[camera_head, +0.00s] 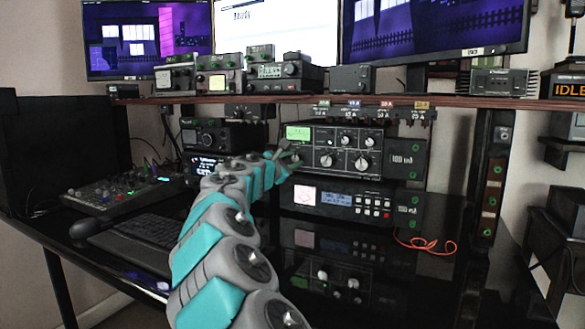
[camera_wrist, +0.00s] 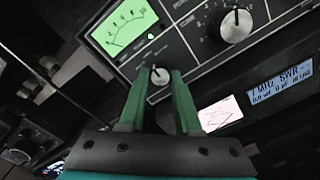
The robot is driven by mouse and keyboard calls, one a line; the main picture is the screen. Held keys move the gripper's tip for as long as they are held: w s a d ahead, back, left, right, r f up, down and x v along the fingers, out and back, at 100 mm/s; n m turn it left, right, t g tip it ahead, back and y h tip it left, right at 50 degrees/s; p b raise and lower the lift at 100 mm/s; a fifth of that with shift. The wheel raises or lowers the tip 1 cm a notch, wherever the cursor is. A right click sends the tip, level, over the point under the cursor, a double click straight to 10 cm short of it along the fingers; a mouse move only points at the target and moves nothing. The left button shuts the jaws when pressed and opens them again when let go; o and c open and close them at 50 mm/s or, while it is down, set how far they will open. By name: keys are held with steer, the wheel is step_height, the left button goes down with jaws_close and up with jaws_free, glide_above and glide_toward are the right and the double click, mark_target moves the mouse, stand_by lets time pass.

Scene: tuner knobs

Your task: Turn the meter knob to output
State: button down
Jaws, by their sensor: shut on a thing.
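The tuner (camera_head: 338,134) is a dark front panel box with a lit green meter (camera_head: 298,133) at its upper left; the meter also shows in the wrist view (camera_wrist: 122,28). The small meter knob (camera_wrist: 159,76) sits below the meter, with a pale pointer line. The green fingers of my gripper (camera_wrist: 159,84) stand on either side of this knob and are shut on it. In the head view my gripper (camera_head: 284,154) reaches the panel's lower left, and the knob is largely hidden there. The lettering around the knob is too small to read.
A larger knob (camera_wrist: 236,26) is up and right of my fingers. Below the tuner is a unit with a display and buttons (camera_head: 342,201). A shelf (camera_head: 290,99) with several radios runs above. A red cable (camera_head: 425,244) lies on the dark glossy desk at right.

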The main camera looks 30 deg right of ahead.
steer(key=m+b, duration=0.1)
steer(key=m, duration=0.1)
steer(key=m+b, duration=0.1)
steer(key=shift+f+m+b, duration=0.3)
steer(key=shift+m+b, duration=0.1)
steer(key=shift+r+m+b, duration=0.15)
steer(key=shift+m+b, duration=1.3)
steer(key=shift+m, duration=0.45)
steer(key=shift+r, duration=0.1)
steer(key=c, duration=0.6)
jaws_free()
steer(key=v, duration=0.7)
steer(key=shift+s+a, duration=0.25)
steer(key=shift+a, duration=0.05)
